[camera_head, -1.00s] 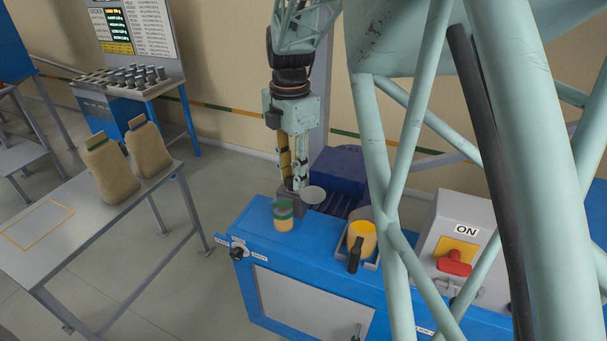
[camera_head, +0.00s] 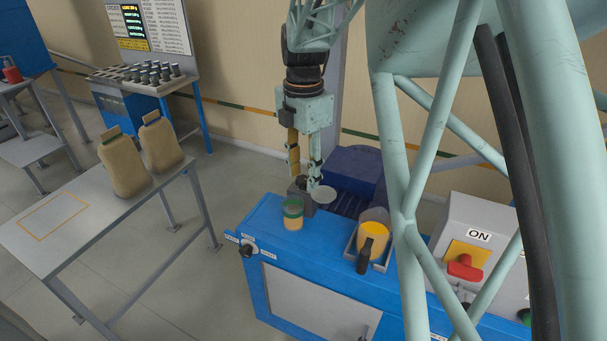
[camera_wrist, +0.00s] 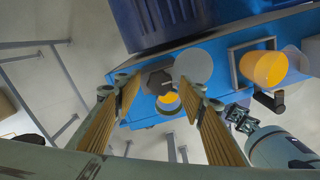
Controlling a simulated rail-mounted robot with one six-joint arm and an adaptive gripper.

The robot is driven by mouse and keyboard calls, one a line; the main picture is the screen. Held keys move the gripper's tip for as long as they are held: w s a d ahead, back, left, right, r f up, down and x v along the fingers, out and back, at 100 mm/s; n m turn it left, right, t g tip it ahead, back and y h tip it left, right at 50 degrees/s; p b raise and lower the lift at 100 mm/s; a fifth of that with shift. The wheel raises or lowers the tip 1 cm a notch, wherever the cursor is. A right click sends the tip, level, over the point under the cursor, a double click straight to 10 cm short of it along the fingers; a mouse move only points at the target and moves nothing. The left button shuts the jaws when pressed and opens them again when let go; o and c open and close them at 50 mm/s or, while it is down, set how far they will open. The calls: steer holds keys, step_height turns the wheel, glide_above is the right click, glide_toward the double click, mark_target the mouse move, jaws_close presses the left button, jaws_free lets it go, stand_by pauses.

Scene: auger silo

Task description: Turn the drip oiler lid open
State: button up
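The drip oiler is a dark grey block (camera_head: 301,196) on the blue machine top, and it also shows in the wrist view (camera_wrist: 158,83). Its round grey lid (camera_head: 325,195) sits out to the right side of the block, overlapping its edge; the wrist view shows the lid (camera_wrist: 193,66) as a flat disc. My gripper (camera_head: 304,178) is above the block and lid, pointing down. In the wrist view its two fingers (camera_wrist: 163,92) are spread on either side of the oiler with nothing between them. Whether a fingertip touches the lid cannot be told.
A jar with yellow contents and a green band (camera_head: 293,214) stands just in front of the oiler. A yellow-filled cup with a dark handle (camera_head: 373,238) sits in a tray to the right. A red switch (camera_head: 464,267) is farther right. A table with two sacks stands left.

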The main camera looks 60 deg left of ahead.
step_height(320, 180, up, 12)
stand_by(0.7)
stand_by(0.8)
